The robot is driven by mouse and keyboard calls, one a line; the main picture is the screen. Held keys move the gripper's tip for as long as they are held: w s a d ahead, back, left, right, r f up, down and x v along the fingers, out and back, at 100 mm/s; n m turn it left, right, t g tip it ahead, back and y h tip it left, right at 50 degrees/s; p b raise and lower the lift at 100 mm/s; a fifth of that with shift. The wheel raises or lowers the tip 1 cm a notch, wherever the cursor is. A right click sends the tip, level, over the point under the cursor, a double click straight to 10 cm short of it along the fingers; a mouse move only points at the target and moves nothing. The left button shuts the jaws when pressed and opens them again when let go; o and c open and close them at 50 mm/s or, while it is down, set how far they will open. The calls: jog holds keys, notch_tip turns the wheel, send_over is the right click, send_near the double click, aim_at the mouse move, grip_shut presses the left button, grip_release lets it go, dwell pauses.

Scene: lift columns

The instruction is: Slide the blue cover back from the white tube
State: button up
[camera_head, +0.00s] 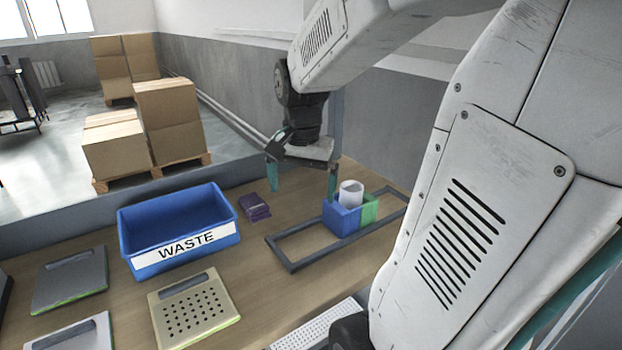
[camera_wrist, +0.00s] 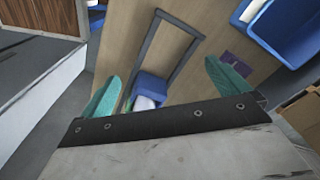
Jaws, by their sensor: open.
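The blue cover (camera_head: 342,217) is a block standing in a dark rail frame (camera_head: 293,264) on the table. The white tube (camera_head: 351,193) stands upright at the blue cover, with its top showing above it. A green block (camera_head: 370,208) is beside them on the right. My gripper (camera_head: 303,180) is open and empty, above and to the left of the blue cover, its teal fingers apart. In the wrist view my gripper (camera_wrist: 162,88) spans the blue cover (camera_wrist: 150,86), and the white tube (camera_wrist: 145,103) is partly hidden by the gripper body.
A blue bin marked WASTE (camera_head: 180,232) stands left of the frame. A purple item (camera_head: 254,207) lies between them. A perforated plate (camera_head: 193,309) and other flat plates (camera_head: 70,279) lie at the front left. A white keyboard-like object (camera_head: 318,326) is at the front.

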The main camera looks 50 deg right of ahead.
aim_at(337, 205)
jog(key=d+f+m, duration=0.2)
jog(key=d, duration=0.2)
jog(key=d+f+m, duration=0.2)
jog(key=d+m, duration=0.1)
jog(key=d, duration=0.2)
jog(key=w+d+f+m, duration=0.1)
jog(key=d+f+m, duration=0.1)
jog(key=d, duration=0.3)
jog(key=shift+d+f+m+g, duration=0.15)
jog(key=shift+m+g, duration=0.15)
jog(key=shift+m, duration=0.2)
jog(key=shift+f, duration=0.1)
notch_tip(337, 205, down, 8)
jog(key=shift+r, duration=0.2)
jog(key=c, duration=1)
